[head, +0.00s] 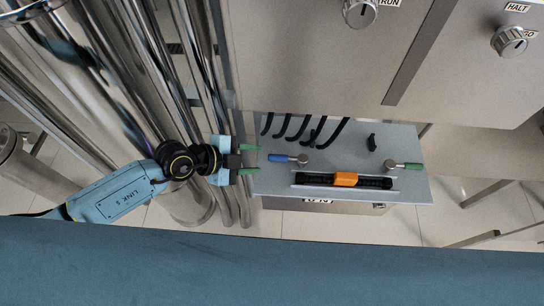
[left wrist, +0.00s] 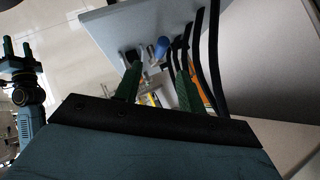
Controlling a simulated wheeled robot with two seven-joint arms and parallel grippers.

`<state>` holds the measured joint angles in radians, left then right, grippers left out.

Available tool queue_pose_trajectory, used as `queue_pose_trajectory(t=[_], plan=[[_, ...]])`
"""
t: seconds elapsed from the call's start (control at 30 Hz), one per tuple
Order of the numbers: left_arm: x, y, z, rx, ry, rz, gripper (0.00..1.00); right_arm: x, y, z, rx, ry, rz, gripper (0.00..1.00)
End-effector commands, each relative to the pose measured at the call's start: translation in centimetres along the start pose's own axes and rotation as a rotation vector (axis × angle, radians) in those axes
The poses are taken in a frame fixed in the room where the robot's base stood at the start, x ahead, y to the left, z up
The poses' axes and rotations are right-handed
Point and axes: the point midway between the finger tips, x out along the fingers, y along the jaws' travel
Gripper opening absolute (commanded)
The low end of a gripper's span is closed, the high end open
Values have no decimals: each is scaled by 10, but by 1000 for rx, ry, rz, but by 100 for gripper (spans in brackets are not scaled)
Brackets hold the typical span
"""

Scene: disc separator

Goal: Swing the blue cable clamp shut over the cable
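The blue cable clamp (head: 280,158) lies on a grey panel (head: 415,190), its blue handle pointing left and its metal end at the right. A black cable (head: 309,138) ends just above the metal end; I cannot tell whether the clamp covers it. My left gripper (head: 257,160) is open and empty, just left of the blue handle. In the left wrist view the blue handle (left wrist: 162,47) shows beyond and between the green fingers (left wrist: 157,85), apart from them. My right gripper (left wrist: 18,46) shows open and empty at the left edge of that view.
A green-handled clamp (head: 410,166) sits at the panel's right. An orange block (head: 346,179) sits on a black rail below the blue clamp. Several black cables hang along the panel's upper edge. A cabinet (head: 310,60) with knobs stands above; metal pipes (head: 150,80) stand at left.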

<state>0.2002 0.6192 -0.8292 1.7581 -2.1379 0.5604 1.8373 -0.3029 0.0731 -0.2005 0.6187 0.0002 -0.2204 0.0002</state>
Motion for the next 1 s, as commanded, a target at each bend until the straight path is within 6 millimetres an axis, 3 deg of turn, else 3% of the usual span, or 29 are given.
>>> queue_pose_trajectory(t=[0.1, 0.3, 0.5, 0.77, 1.0], plan=[[28, 0, 1, 1, 1, 0, 40, 8, 3, 0, -2, 1, 4, 45], [58, 0, 1, 0, 0, -1, 40, 15, 6, 0, -4, 3, 8, 45], [71, 0, 0, -1, 0, -1, 40, 18, 7, 0, -4, 4, 9, 45], [72, 0, 0, -1, 0, -1, 40, 18, 7, 0, -3, 4, 9, 45], [72, 0, 0, -1, 0, -1, 11, 18, 7, -1, -3, 4, 9, 45]])
